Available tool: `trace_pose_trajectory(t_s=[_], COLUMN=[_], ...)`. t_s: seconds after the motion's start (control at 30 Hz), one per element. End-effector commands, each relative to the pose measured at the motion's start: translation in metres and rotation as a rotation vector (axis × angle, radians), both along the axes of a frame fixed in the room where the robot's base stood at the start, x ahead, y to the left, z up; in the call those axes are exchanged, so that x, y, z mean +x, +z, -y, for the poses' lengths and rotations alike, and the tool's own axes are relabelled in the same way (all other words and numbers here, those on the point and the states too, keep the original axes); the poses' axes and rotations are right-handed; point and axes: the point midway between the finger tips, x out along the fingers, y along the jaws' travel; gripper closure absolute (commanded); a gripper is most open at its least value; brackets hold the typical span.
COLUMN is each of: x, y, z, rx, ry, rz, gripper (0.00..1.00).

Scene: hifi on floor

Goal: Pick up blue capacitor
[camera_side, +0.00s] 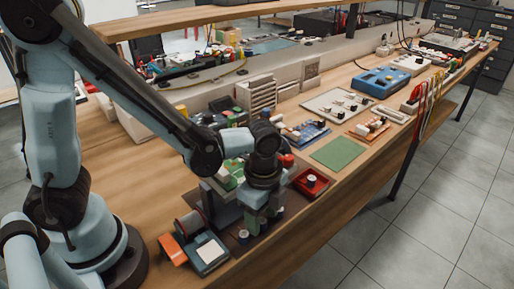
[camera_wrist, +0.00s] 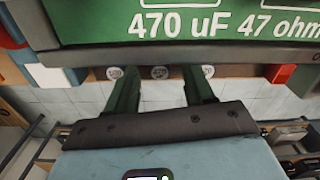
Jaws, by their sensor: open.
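Three small cylinders with grey round tops stand in a row in the wrist view: a left one (camera_wrist: 114,73), a middle one (camera_wrist: 159,72) and a right one (camera_wrist: 204,70). Their side colours are hidden there. In the side view a dark blue capacitor (camera_side: 243,237) stands at the table's front edge, beside my gripper (camera_side: 257,222). Another dark blue, pale-topped capacitor (camera_side: 312,181) sits in a red tray (camera_side: 321,190). My gripper (camera_wrist: 160,82) is open, pointing down, its green fingers either side of the middle cylinder; I cannot tell whether they touch it.
A green panel (camera_wrist: 230,22) marked "470 uF 47 ohm" lies close ahead of the fingers. A wire-spool device (camera_side: 205,250) stands left of my gripper. A green mat (camera_side: 338,152) lies beyond the red tray. The table's front edge drops to a tiled floor (camera_side: 400,230).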

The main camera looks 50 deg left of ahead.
Motion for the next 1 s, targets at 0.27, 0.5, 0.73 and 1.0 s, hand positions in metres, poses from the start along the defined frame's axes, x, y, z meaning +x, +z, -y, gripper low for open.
trace_pose_trajectory(t_s=[0.27,0.5,0.73,1.0], x=[-0.0002,-0.0003,-0.0003,-0.0003], y=[-0.0046,-0.0044,-0.0043,-0.0034], z=[-0.0001,-0.0001,-0.0001,-0.0001], rx=[0.000,0.000,0.000,0.000], ry=[0.000,0.000,0.000,0.000], rz=[0.000,0.000,0.000,0.000], gripper=[0.47,0.73,1.00,1.00])
